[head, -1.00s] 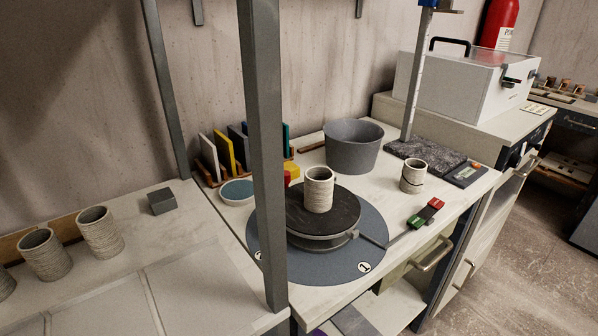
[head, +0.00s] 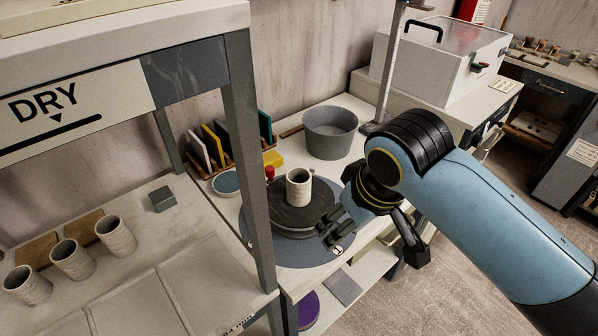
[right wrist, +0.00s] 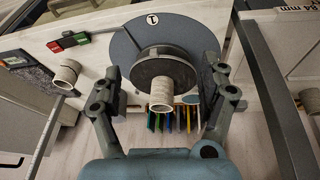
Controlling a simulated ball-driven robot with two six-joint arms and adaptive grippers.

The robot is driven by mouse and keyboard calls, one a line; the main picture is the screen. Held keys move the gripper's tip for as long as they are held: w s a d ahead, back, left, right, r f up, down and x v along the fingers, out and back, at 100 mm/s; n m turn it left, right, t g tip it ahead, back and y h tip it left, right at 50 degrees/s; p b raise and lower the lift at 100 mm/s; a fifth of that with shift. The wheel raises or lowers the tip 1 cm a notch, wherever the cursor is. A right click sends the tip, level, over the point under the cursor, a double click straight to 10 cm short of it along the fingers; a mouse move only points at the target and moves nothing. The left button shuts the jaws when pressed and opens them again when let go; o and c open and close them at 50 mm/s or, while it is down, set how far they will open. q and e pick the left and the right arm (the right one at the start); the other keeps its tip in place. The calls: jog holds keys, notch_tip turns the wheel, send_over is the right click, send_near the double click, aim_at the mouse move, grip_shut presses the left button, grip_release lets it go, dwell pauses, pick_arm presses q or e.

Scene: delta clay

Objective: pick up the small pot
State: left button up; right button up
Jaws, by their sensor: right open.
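A small ribbed pale pot (head: 298,188) stands upright on the dark round wheel head (head: 283,213). In the right wrist view that pot (right wrist: 161,96) and wheel head (right wrist: 152,70) lie between the spread fingers. My right gripper (head: 332,226) is open and empty, just right of the wheel head in the head view; it also shows in the right wrist view (right wrist: 163,78). The fingers appear apart from the pot. A second small pot (right wrist: 66,74) stands to the left in the right wrist view; my arm hides it in the head view. My left gripper is out of view.
A grey bucket (head: 330,135) and a rack of coloured tools (head: 215,150) stand behind the wheel. A shelf post (head: 247,150) rises left of it. Several pots, one here (head: 72,259), stand on the left bench.

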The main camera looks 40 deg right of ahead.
jog(key=w+r+m, duration=0.1)
jog(key=w+r, duration=0.1)
jog(key=w, duration=0.4)
jog(key=w+r+m, duration=0.2)
jog(key=w+r, duration=0.1)
jog(key=w, duration=0.4)
jog(key=p, duration=0.1)
send_near(299, 178)
notch_tip(299, 178, down, 2)
jog(key=a, duration=0.1)
jog(key=p+x, duration=0.1)
jog(key=x, duration=0.3)
jog(key=shift+s+d+f, duration=0.1)
jog(key=shift+f, duration=0.75)
jog(key=shift+t, duration=0.3)
jog(key=c, duration=1.3)
jog(key=shift+r, duration=0.1)
